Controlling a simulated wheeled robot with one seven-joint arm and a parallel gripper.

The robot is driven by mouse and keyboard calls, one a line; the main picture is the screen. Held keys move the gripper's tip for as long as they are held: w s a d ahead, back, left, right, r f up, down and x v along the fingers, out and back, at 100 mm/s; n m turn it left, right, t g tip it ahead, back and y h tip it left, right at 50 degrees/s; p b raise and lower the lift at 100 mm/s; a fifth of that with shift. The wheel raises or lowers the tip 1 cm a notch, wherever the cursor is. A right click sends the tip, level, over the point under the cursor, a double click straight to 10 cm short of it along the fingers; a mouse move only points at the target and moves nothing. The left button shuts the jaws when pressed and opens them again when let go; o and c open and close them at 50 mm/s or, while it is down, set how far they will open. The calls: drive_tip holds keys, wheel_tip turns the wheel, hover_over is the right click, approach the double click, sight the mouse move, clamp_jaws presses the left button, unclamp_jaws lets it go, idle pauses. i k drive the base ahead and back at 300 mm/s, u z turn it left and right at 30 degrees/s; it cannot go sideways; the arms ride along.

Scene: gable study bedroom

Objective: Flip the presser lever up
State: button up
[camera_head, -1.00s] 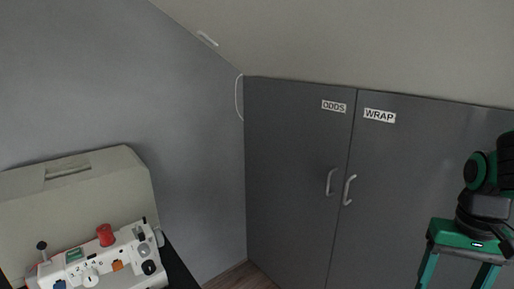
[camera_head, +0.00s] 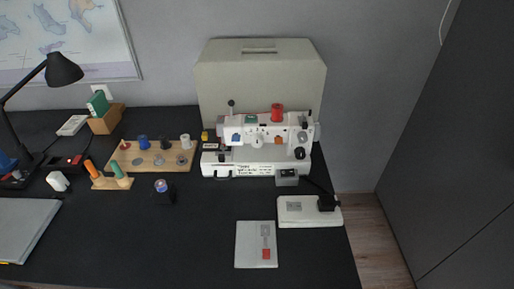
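A white sewing machine (camera_head: 290,143) stands near the back of the dark desk in the head view, with a red thread spool (camera_head: 277,113) on top and dials on its front. Its needle end is at the left, near a dark part (camera_head: 222,147). The presser lever is too small to tell apart from the other small parts there. My gripper does not show in this view.
A beige case (camera_head: 262,80) stands behind the machine. A spool board (camera_head: 152,158), a white pedal (camera_head: 309,211), a grey card (camera_head: 256,245) and a black lamp (camera_head: 62,69) share the desk (camera_head: 200,230). The desk front is mostly clear; a grey cupboard is at right.

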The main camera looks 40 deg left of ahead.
sight(230, 103)
drive_tip(key=u, duration=1.55)
drive_tip(key=k, duration=0.5)
drive_tip(key=u, duration=0.2)
drive_tip(key=i, duration=0.8)
drive_tip(key=z, duration=0.15)
